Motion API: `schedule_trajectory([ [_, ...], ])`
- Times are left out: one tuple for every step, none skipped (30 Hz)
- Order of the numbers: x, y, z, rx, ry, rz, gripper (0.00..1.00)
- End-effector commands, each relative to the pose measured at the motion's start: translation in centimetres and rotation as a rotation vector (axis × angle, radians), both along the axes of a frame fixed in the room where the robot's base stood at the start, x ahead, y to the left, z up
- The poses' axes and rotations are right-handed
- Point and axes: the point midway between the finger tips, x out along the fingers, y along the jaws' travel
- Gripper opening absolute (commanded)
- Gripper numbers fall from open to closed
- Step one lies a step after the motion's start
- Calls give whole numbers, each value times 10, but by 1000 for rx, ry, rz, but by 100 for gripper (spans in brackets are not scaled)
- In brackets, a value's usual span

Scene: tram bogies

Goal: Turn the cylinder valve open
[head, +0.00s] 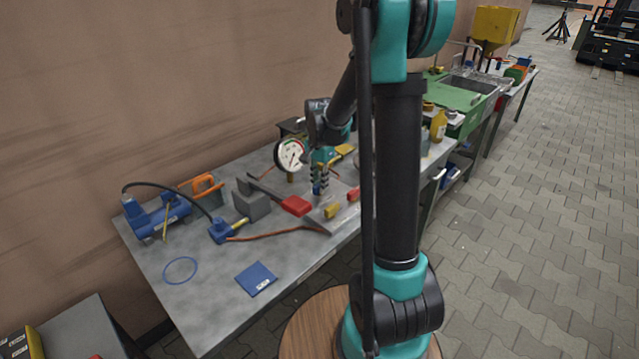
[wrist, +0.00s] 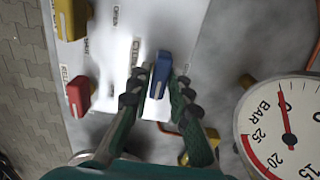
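A pale valve plate (head: 322,224) lies on the workbench and carries a blue handle (wrist: 161,74), a yellow handle (wrist: 72,18) and a red handle (wrist: 78,96). In the head view the yellow handle (head: 332,211) and red handle (head: 353,194) show beside my gripper (head: 320,188). In the wrist view my gripper (wrist: 160,82) points down with its fingers on either side of the blue handle. The fingers look open, with slim gaps; contact is unclear. Printed labels by the handles are partly washed out by glare.
A round pressure gauge (head: 291,155) stands close to my gripper; its needle is near zero in the wrist view (wrist: 285,125). A red-handled tool (head: 296,205), a grey block (head: 251,203) and a blue clamp (head: 155,216) lie left.

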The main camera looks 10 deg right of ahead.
Motion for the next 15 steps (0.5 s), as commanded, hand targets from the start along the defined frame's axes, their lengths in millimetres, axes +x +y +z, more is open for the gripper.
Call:
schedule_trajectory([
  [0,0,0,0,0,0,9],
  [0,0,0,0,0,0,5],
  [0,0,0,0,0,0,0],
  [0,0,0,0,0,0,0],
  [0,0,0,0,0,0,0],
  [0,0,0,0,0,0,0],
  [0,0,0,0,0,0,0],
  [0,0,0,0,0,0,0],
  [0,0,0,0,0,1,0],
  [0,0,0,0,0,3,0],
  [0,0,0,0,0,5,0],
  [0,0,0,0,0,9,0],
  [0,0,0,0,0,14,0],
  [0,0,0,0,0,20,0],
  [0,0,0,0,0,32,0],
])
